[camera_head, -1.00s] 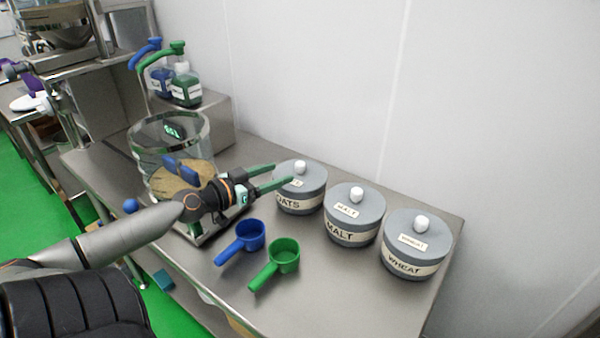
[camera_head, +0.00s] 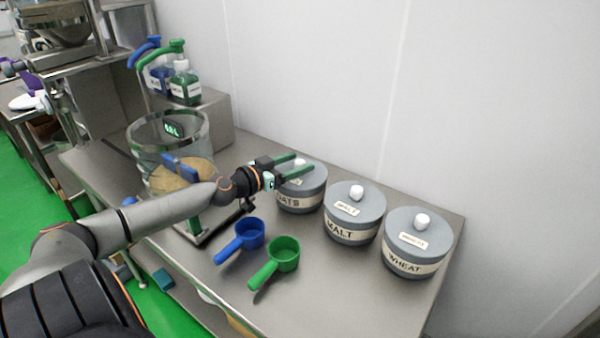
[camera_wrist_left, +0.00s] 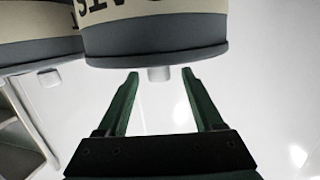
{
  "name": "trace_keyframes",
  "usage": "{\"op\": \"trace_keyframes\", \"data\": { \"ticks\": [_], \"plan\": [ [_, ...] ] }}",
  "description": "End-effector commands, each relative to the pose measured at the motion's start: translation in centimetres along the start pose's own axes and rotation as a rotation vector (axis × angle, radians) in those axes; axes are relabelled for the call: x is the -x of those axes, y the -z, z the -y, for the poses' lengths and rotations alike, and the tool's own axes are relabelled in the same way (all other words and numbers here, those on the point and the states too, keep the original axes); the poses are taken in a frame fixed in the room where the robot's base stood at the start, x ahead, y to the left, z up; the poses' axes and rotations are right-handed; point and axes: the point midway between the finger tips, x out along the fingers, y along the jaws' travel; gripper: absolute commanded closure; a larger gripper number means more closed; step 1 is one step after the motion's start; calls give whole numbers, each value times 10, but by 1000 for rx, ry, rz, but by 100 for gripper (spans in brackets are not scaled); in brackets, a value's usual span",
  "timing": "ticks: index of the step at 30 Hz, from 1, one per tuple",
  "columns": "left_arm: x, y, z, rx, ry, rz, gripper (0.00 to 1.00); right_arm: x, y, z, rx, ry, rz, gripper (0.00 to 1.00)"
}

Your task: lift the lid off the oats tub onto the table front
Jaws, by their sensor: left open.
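The oats tub (camera_head: 291,204) is a grey tub with a cream label, leftmost of three on the steel table. Its grey lid (camera_head: 316,180) is on it, with a white knob on top, partly hidden by my fingers in the head view. My left gripper (camera_head: 298,166) is open at the lid's knob, its green fingers reaching to both sides of it. In the left wrist view the picture is upside down: the tub (camera_wrist_left: 155,12), lid (camera_wrist_left: 150,52) and knob (camera_wrist_left: 160,74) show just beyond and between the fingertips (camera_wrist_left: 161,74). My right gripper is not in view.
The malt tub (camera_head: 350,232) and wheat tub (camera_head: 408,263) stand to the right, lidded. A blue scoop (camera_head: 249,234) and a green scoop (camera_head: 283,253) lie in front. A clear vessel (camera_head: 150,155) stands left. The table front (camera_head: 330,300) is bare right of the scoops.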

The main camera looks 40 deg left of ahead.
Motion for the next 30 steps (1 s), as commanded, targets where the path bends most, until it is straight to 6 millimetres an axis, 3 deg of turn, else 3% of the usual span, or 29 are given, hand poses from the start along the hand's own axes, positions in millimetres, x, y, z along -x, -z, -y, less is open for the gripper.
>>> {"op": "trace_keyframes", "data": {
  "ticks": [6,16,30],
  "plan": [
    [-13,1,0,1,0,-1,32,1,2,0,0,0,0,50],
    [-15,0,-1,1,-1,0,32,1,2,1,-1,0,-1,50],
    [-15,0,-1,1,-1,0,85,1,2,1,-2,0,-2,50]
  ]
}}
